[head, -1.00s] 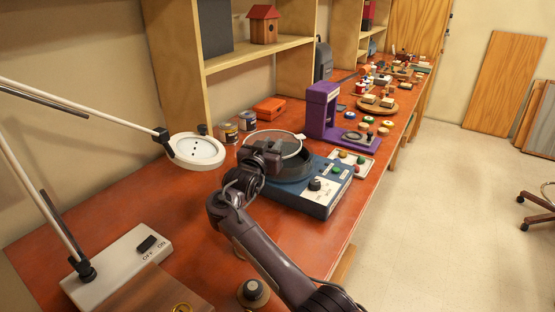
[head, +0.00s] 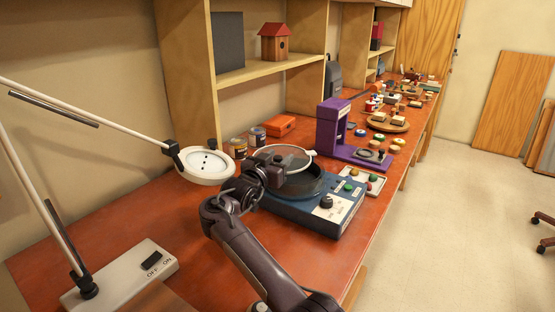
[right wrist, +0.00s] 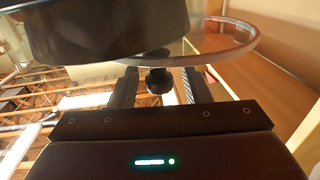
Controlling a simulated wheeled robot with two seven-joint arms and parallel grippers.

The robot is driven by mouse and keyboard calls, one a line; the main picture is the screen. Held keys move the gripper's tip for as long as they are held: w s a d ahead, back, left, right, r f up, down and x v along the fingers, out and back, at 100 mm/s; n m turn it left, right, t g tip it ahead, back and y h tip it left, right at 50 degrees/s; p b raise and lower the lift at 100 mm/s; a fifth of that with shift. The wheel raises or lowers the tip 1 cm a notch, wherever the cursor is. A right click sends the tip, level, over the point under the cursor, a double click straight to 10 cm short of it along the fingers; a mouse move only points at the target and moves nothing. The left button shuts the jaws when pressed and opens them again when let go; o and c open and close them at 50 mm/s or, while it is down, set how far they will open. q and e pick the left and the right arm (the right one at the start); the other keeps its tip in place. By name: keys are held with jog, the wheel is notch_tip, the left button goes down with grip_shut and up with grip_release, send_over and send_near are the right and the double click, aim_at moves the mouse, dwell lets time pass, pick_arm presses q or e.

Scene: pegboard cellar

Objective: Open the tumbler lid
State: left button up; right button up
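The tumbler (head: 318,222) is a blue box with a dark round drum, a black dial and a green button on the workbench. Its clear round lid (head: 293,154) has a pale rim and appears raised and tilted above the drum. My right gripper (head: 292,170) is at the lid, partly covering it and the drum. In the right wrist view, the fingers (right wrist: 160,88) stand apart on either side of a small dark knob (right wrist: 159,81), with gaps visible. The lid's clear rim (right wrist: 235,40) and a dark round body show above them. My left gripper is not in view.
A magnifier lamp (head: 206,166) stands left of the tumbler. Two small jars (head: 257,137) and an orange box (head: 281,125) are behind. Bare red bench (head: 130,215) lies front left.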

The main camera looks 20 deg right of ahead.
notch_tip(320, 180, up, 20)
jog(key=b, duration=0.1)
jog(key=shift+b, duration=0.35)
